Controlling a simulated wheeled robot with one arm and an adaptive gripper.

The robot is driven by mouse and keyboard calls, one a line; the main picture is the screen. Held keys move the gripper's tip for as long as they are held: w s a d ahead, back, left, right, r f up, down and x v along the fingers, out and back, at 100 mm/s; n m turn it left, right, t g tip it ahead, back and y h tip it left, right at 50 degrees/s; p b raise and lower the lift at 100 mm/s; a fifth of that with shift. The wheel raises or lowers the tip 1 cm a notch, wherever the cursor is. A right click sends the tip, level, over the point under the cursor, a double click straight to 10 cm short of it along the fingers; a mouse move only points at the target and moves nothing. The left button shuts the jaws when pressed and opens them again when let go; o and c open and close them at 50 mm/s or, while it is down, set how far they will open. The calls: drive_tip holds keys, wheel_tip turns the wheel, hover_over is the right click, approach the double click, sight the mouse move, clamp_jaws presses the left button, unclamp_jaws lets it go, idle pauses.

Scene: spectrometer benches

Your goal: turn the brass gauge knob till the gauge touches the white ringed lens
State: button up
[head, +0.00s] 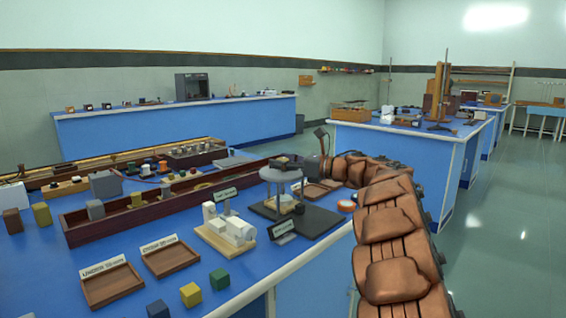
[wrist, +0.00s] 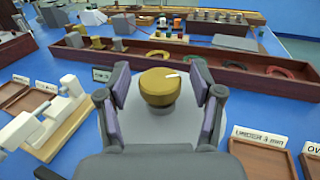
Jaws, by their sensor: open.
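The brass gauge knob (wrist: 160,87) is a round, gold-coloured knob with a white mark on its top, pointing to the right. It stands on the round grey top of the gauge (wrist: 135,127). My gripper (wrist: 161,96) is open, with one finger on each side of the knob; small gaps seem to show, so I see no clear grip. In the head view the gauge's grey round top (head: 270,176) stands on legs over a dark base (head: 312,222), with my gripper (head: 288,162) just above it. The white ringed lens cannot be made out for certain under the gauge.
A white instrument on a wooden base (head: 211,238) stands left of the gauge. Labelled wooden trays (head: 112,300) and coloured cubes lie at the front. A long dark-red trough (head: 120,228) runs behind. Small round pieces (head: 346,206) lie right of the gauge.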

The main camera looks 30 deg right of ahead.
drive_tip(key=c, duration=1.2)
drive_tip(key=shift+o, duration=0.2)
